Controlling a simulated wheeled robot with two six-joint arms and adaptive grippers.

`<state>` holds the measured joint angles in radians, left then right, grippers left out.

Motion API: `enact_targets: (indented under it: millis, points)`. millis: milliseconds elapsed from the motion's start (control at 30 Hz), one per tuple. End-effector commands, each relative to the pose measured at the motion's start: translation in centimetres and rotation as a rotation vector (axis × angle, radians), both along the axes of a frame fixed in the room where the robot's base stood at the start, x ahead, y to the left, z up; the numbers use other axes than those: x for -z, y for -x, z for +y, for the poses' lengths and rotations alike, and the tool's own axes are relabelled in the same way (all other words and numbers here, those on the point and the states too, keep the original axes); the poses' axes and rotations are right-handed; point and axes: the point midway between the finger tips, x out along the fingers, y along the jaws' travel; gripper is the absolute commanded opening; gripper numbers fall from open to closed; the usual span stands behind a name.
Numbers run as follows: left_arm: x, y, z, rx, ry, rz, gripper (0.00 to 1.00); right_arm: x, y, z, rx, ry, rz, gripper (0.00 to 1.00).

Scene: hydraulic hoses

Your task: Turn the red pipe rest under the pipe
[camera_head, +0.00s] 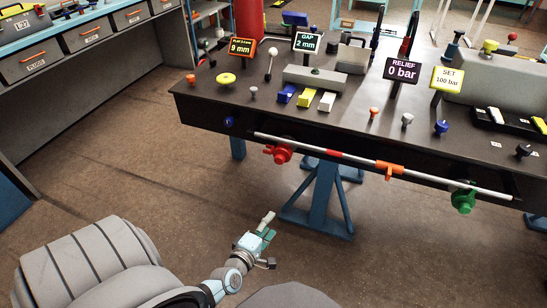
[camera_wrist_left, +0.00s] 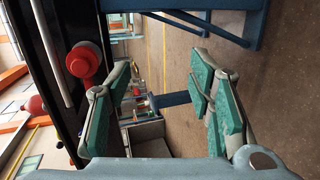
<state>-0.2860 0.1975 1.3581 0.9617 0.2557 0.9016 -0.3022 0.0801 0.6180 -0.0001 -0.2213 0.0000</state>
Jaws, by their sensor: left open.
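The red pipe rest (camera_head: 279,153) is on the front side of the dark bench, near the left end of the long pale pipe (camera_head: 350,158). It appears turned out to the left, with the pipe passing above it. A red round part, apparently this rest, shows in the left wrist view (camera_wrist_left: 84,62), outside the fingers on the left. My left gripper (camera_head: 266,238) is below and in front of the bench, apart from the rest. Its green-padded fingers (camera_wrist_left: 160,78) are spread with nothing between them. My right gripper is not in view.
An orange clip (camera_head: 389,170) and a green rest (camera_head: 463,200) are farther right along the pipe. A blue knob (camera_head: 229,121) is left of the red rest. The blue bench leg (camera_head: 320,200) stands beyond my gripper. The floor at left is clear.

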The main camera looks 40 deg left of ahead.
Motion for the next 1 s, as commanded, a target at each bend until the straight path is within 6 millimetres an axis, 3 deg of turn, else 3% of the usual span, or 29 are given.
enact_targets:
  millis: [33,100,200,367,600,700,1000]
  points:
    - [-2.7,-1.8,1.2,-0.105,0.208,-0.188,0.48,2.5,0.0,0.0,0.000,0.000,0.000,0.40]
    - [-7.0,-3.0,2.7,-0.209,0.473,-0.390,0.48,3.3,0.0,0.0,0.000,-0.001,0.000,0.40]
    - [-9.7,-3.8,3.7,-0.262,0.644,-0.505,0.48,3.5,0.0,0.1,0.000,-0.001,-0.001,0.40]
    - [-10.2,-6.7,5.0,-0.267,0.657,-0.514,0.48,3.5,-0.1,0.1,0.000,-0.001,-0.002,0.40]
    - [-9.9,-13.2,7.5,-0.266,0.653,-0.512,0.48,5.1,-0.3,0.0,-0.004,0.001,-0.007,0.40]
    - [-9.9,-14.9,8.3,-0.266,0.654,-0.510,0.48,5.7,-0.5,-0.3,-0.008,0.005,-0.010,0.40]
    - [-10.1,-16.7,8.9,-0.265,0.654,-0.506,0.48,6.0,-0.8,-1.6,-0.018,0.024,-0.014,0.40]
